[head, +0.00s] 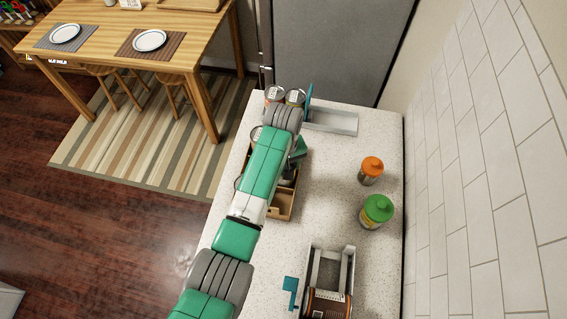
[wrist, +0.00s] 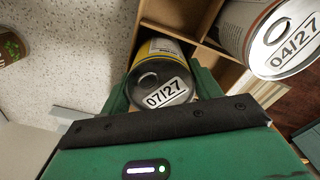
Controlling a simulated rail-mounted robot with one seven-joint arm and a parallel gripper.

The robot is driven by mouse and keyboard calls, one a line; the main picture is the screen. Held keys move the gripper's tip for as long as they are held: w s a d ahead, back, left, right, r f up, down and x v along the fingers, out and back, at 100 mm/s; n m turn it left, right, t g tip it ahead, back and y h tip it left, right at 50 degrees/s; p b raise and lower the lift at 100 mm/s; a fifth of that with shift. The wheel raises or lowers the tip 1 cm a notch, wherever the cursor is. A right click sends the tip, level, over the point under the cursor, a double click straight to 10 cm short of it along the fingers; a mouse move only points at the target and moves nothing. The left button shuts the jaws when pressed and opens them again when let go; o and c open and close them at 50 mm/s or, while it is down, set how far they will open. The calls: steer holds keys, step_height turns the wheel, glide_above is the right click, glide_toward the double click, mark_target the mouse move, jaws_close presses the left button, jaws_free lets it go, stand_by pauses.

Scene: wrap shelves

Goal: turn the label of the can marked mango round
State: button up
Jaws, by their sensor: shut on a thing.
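In the wrist view, a can (wrist: 163,70) with a yellow and dark label and a lid stamped 07/27 sits between the green fingers of my gripper (wrist: 160,92), which is shut on it. It is at a compartment of the wooden box (wrist: 205,52); I cannot tell whether it touches the floor. The word on its label cannot be read, so I cannot tell whether it is the mango can. A second can (wrist: 272,35), lid stamped 04/27, is to the right. In the head view my arm hides most of the box (head: 283,208) and the held can; my gripper (head: 299,148) partly shows.
Cans (head: 273,94) stand at the counter's far end beside a metal tray (head: 335,121). An orange-lidded jar (head: 371,170) and a green-lidded jar (head: 377,210) stand on the right. A metal rack (head: 327,285) with a teal handle is at the front. Counter between box and jars is clear.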

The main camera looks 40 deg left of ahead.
steer(key=shift+n, duration=0.5)
steer(key=shift+r+n+p, duration=0.15)
steer(key=shift+n+p, duration=0.4)
steer(key=shift+n, duration=0.15)
steer(key=shift+n+p, duration=0.5)
steer(key=shift+n, duration=1.3)
steer(key=o, duration=1.3)
step_height(320, 180, up, 8)
steer(key=shift+f+p, duration=0.25)
steer(key=shift+p, duration=0.1)
